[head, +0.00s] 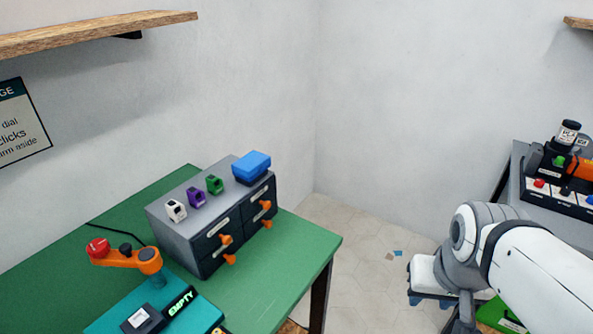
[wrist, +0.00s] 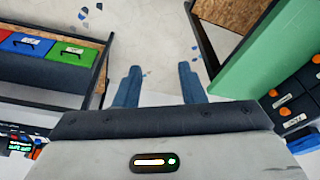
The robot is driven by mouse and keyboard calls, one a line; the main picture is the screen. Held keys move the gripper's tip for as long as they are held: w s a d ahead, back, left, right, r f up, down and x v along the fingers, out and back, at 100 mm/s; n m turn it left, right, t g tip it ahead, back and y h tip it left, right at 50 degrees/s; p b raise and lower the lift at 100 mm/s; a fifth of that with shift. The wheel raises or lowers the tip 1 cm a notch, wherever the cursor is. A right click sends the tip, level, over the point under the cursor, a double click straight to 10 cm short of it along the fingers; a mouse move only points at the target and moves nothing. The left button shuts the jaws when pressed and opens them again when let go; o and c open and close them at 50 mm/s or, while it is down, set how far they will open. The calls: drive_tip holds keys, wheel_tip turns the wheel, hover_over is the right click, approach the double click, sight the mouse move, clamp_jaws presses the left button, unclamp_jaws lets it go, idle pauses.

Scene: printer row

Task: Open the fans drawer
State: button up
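A grey drawer cabinet (head: 172,238) with dark drawer fronts stands on the green table in the head view. Its drawers are in two columns, with orange knobs such as the upper left knob (head: 225,239) and upper right knob (head: 265,205). All drawers look shut. Their small white labels are too small to read, so I cannot tell which is the fans drawer. In the wrist view, dark drawer fronts with orange knobs (wrist: 284,111) show at the right edge. My gripper (wrist: 158,72) is open and empty, over the floor and apart from the cabinet.
The green table (head: 310,258) carries a teal device (head: 160,308) with an orange arm. Small coloured blocks and a blue box (head: 252,167) sit on the cabinet. A bench (head: 515,175) stands at right. In the wrist view, a rack with coloured bins (wrist: 68,52) is at left.

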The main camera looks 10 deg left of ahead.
drive_tip(key=shift+o, duration=1)
drive_tip(key=shift+a+f, duration=0.2)
drive_tip(key=shift+f, duration=0.1)
drive_tip(key=m+t+y+b, duration=0.4)
drive_tip(key=m+y+b, duration=1.2)
drive_tip(key=m+b, duration=0.55)
approach(269, 206)
drive_tip(key=shift+a+f+m, duration=0.35)
drive_tip(key=shift+a+m, duration=0.1)
drive_tip(key=shift+a, duration=0.15)
drive_tip(key=shift+y, duration=0.3)
drive_tip(key=x, duration=0.8)
drive_tip(key=shift+w+d+r, duration=0.15)
drive_tip(key=shift+w, duration=0.05)
